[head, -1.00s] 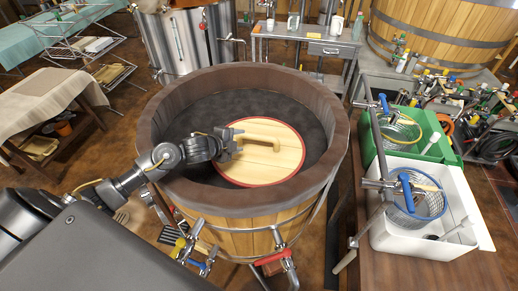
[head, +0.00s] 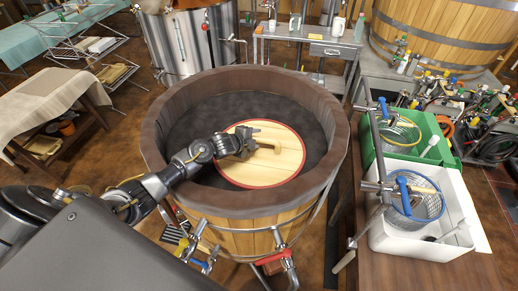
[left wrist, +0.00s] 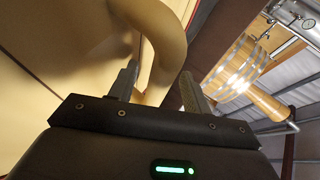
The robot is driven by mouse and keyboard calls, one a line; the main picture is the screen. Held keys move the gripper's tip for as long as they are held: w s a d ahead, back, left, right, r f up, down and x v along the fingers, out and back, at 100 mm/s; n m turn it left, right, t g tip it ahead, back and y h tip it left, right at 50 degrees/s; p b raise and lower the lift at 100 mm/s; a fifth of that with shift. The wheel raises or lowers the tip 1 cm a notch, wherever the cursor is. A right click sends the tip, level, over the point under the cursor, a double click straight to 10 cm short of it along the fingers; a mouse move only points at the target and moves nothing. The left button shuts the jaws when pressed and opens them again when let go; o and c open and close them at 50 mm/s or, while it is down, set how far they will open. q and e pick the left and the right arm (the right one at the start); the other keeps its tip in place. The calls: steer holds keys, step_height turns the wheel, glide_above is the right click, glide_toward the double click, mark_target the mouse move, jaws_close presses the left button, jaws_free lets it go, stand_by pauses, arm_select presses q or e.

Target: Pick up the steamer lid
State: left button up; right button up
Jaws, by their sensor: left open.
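The steamer lid (head: 275,168) is a round pale wooden disc with a red rim and a wooden bar handle (head: 271,152) across its top. It lies inside the large wooden tub (head: 245,212), in the dark hollow. My left gripper (head: 255,147) is over the lid at the left end of the handle and hides part of it. In the left wrist view, the curved handle (left wrist: 165,50) comes down between the two open fingers (left wrist: 158,88). I cannot tell whether either finger touches it. My right gripper is not in view.
The tub's thick brown rim (head: 335,130) stands around the lid, and my left arm reaches over it. A white bin (head: 448,215) and a green bin (head: 440,150) with strainers stand on the right table. A small metal table (head: 310,35) is behind.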

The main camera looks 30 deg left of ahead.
arm_select(q)
steer(key=shift+w+f, duration=0.1)
steer(key=shift+w, duration=0.1)
steer(key=shift+c, duration=0.3)
jaws_close()
stand_by(1.0)
